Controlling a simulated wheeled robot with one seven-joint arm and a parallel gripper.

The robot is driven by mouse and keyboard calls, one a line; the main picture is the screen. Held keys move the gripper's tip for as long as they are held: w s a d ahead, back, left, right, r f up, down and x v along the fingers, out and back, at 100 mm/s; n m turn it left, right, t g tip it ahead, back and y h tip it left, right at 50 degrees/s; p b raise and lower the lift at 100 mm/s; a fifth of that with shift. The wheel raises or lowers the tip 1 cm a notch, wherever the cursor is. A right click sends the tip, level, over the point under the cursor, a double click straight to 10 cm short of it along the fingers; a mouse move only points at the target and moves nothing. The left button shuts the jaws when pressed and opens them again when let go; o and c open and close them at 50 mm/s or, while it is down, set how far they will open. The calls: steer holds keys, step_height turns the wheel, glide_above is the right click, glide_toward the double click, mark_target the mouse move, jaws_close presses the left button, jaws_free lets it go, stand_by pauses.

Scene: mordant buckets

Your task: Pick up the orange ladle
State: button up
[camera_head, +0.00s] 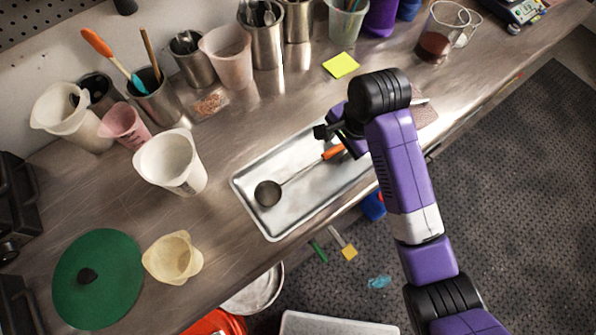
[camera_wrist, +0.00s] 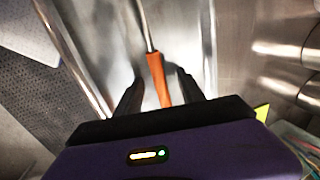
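The orange ladle lies in a shallow metal tray (camera_head: 246,178) on the steel counter. Its round dark bowl (camera_head: 268,193) is at the tray's left end, and its thin metal shaft runs to an orange handle (camera_head: 333,152) at the right. My gripper (camera_head: 325,132) is above the handle end, partly hidden by my own wrist. In the wrist view the orange handle (camera_wrist: 157,78) lies between my gripper's two black fingers (camera_wrist: 158,88). The fingers are apart with a gap on both sides of the handle. The handle's far end is hidden behind the gripper body.
White jugs (camera_head: 172,162), a pink beaker (camera_head: 124,125) and metal canisters of utensils (camera_head: 156,103) stand left and behind. A yellow sticky note (camera_head: 341,65) lies behind my gripper. A green lid (camera_head: 98,278) is at front left. The counter edge runs close in front of the tray.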

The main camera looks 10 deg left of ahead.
steer(key=shift+f, duration=0.2)
jaws_close()
steer(key=shift+r, duration=0.1)
step_height(320, 180, up, 20)
steer(key=p, duration=0.4)
stand_by(0.4)
